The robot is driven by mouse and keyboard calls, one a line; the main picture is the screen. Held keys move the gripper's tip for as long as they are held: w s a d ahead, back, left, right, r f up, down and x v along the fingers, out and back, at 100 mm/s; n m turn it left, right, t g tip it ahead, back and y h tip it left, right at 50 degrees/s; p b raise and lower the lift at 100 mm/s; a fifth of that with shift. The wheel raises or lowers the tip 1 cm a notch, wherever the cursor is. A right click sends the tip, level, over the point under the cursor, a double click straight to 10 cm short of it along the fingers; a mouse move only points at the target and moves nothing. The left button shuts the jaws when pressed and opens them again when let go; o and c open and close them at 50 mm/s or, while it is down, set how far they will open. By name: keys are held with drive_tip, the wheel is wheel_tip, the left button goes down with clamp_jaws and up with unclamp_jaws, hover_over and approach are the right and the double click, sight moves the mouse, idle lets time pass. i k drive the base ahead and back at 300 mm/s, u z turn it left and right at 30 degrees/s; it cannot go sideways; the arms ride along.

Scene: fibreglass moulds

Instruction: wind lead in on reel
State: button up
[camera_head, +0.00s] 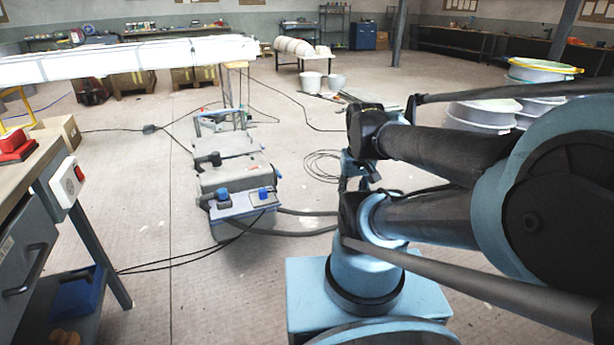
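Thin black leads (185,262) run over the concrete floor, one pair from under the bench at left toward a grey machine (235,185). A loose coil of dark lead (322,165) lies on the floor left of my arm. Another black lead with a small dark block (150,129) on it crosses the floor farther back. I cannot make out a reel for certain. My arm folds back from the right; its end, my gripper (354,178), points down at mid picture, mostly hidden behind my own links. Its fingers cannot be made out, nor whether it holds anything.
A bench (30,165) with a red item (15,148) and a white socket-like box (66,182) stands at left. A long white mould (130,58) lies behind. White tubs (310,82) and stacked round moulds (484,114) stand farther back. Floor between bench and machine is mostly clear.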

sight(278, 174)
drive_tip(key=z, duration=1.7)
drive_tip(key=i, duration=2.5)
drive_tip(key=u, duration=3.25)
